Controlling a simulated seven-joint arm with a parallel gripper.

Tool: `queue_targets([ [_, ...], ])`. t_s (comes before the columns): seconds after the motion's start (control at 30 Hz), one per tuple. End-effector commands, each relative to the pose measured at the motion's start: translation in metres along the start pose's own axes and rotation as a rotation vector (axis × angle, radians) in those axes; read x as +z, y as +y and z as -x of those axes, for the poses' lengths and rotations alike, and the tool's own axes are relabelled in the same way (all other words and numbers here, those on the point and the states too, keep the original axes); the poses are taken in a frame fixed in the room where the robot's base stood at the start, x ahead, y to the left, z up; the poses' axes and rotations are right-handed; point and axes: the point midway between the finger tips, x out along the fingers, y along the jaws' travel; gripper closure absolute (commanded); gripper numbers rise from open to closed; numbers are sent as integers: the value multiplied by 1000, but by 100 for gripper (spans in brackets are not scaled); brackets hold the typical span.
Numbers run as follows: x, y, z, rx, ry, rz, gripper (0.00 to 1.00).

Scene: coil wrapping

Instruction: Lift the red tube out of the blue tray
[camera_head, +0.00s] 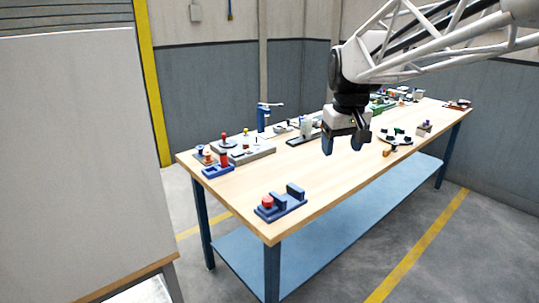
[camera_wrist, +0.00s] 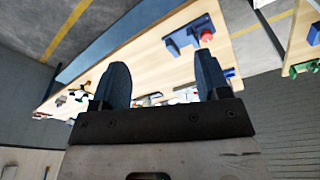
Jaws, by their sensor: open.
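A short red tube (camera_head: 224,160) stands upright in a small blue tray (camera_head: 211,172) near the left end of the table. My gripper (camera_head: 343,150) is open and empty, high above the middle of the table. It is to the right of the tray and well apart from it. Its two dark blue fingers also show in the wrist view (camera_wrist: 162,68), with only tabletop and small items beyond them.
A blue fixture with a red cylinder (camera_head: 267,202) sits at the near left corner of the table (camera_head: 330,183). Grey blocks, knobs and a red-topped post (camera_head: 223,137) stand behind the tray. A round plate with dark pieces (camera_head: 394,138) lies right of my gripper. The front-middle tabletop is clear.

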Motion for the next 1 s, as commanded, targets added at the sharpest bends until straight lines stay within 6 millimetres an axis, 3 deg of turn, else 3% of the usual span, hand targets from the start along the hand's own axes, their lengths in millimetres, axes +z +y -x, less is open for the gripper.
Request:
queue_targets([
  [0.47,-123,-11,-10,-16,-25,138,31],
  [1.0,-254,-38,-43,-33,-50,293,31],
])
